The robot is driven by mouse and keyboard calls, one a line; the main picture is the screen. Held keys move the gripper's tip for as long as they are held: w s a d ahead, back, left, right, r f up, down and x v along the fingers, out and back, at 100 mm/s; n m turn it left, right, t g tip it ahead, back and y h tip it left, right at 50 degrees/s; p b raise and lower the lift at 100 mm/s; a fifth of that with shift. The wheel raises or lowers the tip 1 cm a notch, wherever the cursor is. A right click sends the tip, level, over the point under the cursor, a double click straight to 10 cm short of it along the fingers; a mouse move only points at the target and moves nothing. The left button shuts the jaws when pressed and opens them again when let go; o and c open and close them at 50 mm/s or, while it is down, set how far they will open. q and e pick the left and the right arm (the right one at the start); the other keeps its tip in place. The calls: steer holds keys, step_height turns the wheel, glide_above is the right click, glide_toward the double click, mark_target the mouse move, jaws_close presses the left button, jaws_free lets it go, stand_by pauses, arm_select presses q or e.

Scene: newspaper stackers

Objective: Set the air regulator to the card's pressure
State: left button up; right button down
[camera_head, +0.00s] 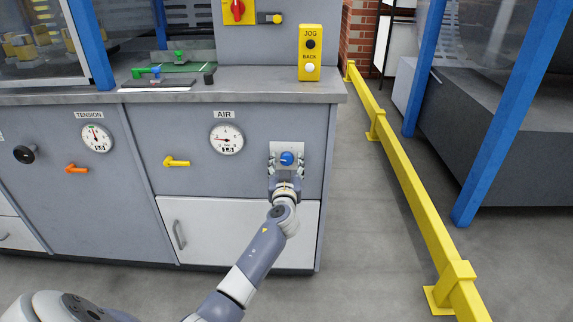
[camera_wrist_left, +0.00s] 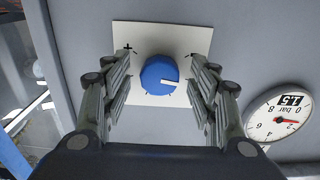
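The blue air regulator knob (camera_head: 287,158) sits on a pale square plate on the grey cabinet front, right of the round AIR gauge (camera_head: 226,139). My left gripper (camera_head: 286,172) is at the knob. In the wrist view its two fingers (camera_wrist_left: 160,82) are spread on either side of the knob, with visible gaps. The gauge (camera_wrist_left: 284,115) appears upside down there, with a red needle. I cannot make out a pressure card. My right gripper is out of view.
A yellow lever (camera_head: 177,161) is left of the regulator; a TENSION gauge (camera_head: 96,138) and an orange lever (camera_head: 76,169) are further left. A yellow rail (camera_head: 410,185) runs along the floor at right.

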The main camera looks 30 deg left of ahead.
arm_select(q)
steer(key=c, duration=1)
